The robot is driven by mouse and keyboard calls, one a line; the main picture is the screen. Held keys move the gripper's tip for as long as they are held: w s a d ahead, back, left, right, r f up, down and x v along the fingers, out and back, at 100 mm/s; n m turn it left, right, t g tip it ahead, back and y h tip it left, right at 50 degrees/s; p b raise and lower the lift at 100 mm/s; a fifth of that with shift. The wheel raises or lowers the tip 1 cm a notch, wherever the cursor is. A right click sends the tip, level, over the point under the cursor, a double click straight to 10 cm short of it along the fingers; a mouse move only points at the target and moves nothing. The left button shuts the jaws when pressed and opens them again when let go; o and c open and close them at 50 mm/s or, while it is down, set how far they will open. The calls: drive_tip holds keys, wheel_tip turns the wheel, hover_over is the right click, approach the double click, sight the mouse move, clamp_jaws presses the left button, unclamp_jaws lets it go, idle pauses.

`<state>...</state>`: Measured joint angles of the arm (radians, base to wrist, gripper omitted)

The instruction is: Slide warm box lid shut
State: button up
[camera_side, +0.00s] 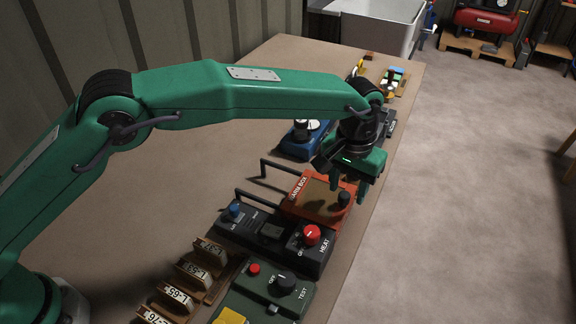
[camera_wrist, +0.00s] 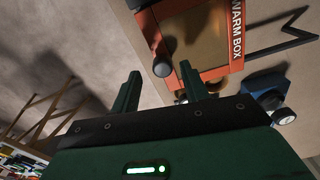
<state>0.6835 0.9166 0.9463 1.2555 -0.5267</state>
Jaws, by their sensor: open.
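The warm box (camera_side: 291,207) is an orange-red box with white lettering, on the bench near its right edge. A tan-brown panel (camera_side: 318,194), apparently its lid, lies within the orange frame; I cannot tell how far shut it is. A black knob (camera_side: 344,199) stands at the box's right end. In the wrist view the orange frame (camera_wrist: 236,52), brown panel (camera_wrist: 195,37) and knob (camera_wrist: 161,67) show at the top. My gripper (camera_side: 349,191) is open and empty, above the box's right end. In the wrist view the knob shows between and beyond the fingertips (camera_wrist: 160,72), with no clear contact.
A black heat unit (camera_side: 270,236) with a red knob is just in front of the box, and a green test unit (camera_side: 262,295) nearer still. A wooden rack (camera_side: 197,280) holds labelled plates. A blue device (camera_side: 297,143) stands behind the box. The bench's right edge is close.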

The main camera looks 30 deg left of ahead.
drive_tip(key=shift+s+r, duration=0.1)
drive_tip(key=shift+r, duration=3.05)
drive_tip(key=shift+a+r, duration=0.25)
drive_tip(key=s+a+r+t, duration=0.1)
drive_tip(key=s+a+r, duration=0.1)
drive_tip(key=a+r, duration=0.45)
drive_tip(key=s+a+r+n+t, duration=0.1)
drive_tip(key=s+a+r, duration=0.2)
drive_tip(key=a, duration=0.7)
drive_tip(key=s+a+r+t, duration=0.15)
drive_tip(key=a+r, duration=0.25)
drive_tip(key=a, duration=0.4)
drive_tip(key=s+a+f+t, duration=0.1)
drive_tip(key=s+a+f, duration=0.1)
drive_tip(key=s+a, duration=0.5)
drive_tip(key=s+a+f+t, duration=0.1)
drive_tip(key=s+a+f, duration=0.2)
drive_tip(key=s+a, duration=0.4)
drive_tip(key=s, duration=0.5)
drive_tip(key=shift+s+a+f+n, duration=0.25)
drive_tip(key=shift+f+n, duration=0.1)
drive_tip(key=shift+n, duration=0.05)
